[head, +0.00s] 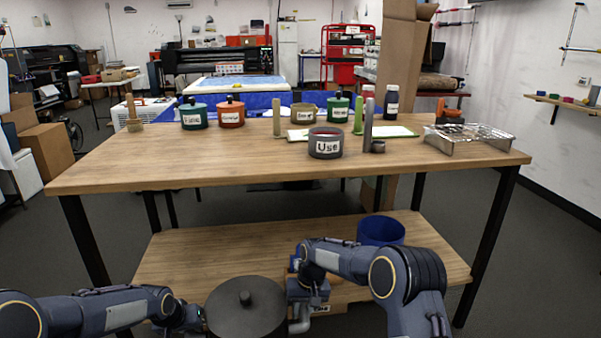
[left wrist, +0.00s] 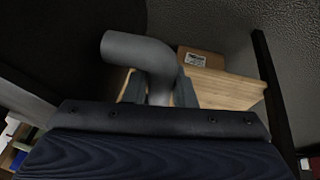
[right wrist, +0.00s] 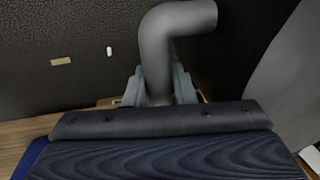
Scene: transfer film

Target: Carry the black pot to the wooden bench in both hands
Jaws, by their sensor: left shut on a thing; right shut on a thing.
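The black pot (head: 247,312) with its lid and round knob is at the bottom middle of the head view, in front of the bench's lower shelf. My left gripper (head: 200,322) is at its left side and my right gripper (head: 298,318) at its right side. In the left wrist view the left fingers (left wrist: 158,90) are shut on a grey bent handle (left wrist: 140,50). In the right wrist view the right fingers (right wrist: 158,85) are shut on the other grey bent handle (right wrist: 160,35). The wooden bench (head: 250,165) stands ahead, its top higher in the picture than the pot.
On the bench top stand a grey pot labelled "Use" (head: 325,143), green (head: 193,116) and orange (head: 231,114) pots, a metal rack (head: 468,139) and bottles. The left front of the top is clear. A blue bin (head: 381,231) stands on the lower shelf (head: 200,250).

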